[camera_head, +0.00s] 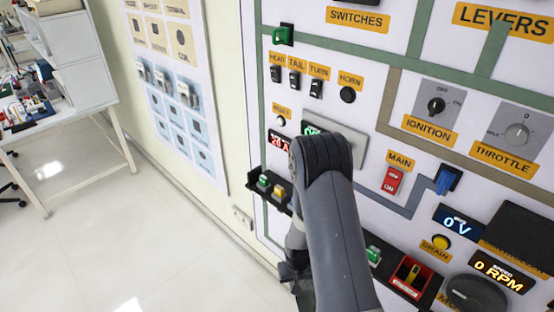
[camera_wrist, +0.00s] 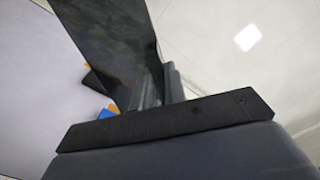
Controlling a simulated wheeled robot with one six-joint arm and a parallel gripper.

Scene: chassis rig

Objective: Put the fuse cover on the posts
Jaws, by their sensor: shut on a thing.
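My gripper (camera_wrist: 158,92) shows in the wrist view, shut on a dark, glossy flat plate, which I take to be the fuse cover (camera_wrist: 108,42). The plate stretches from the fingers toward the top left of that view. In the head view my arm blocks the middle of the board, and I cannot make out the gripper or the held plate clearly. I cannot pick out the posts in either view; they may be hidden behind the arm.
The upright board (camera_head: 372,135) carries switches, an ignition knob (camera_head: 436,105), a red main switch (camera_head: 393,180) and displays. A black ledge (camera_head: 262,190) with green and yellow blocks juts out left of my arm. A white workbench (camera_head: 75,75) stands far left, with clear floor before it.

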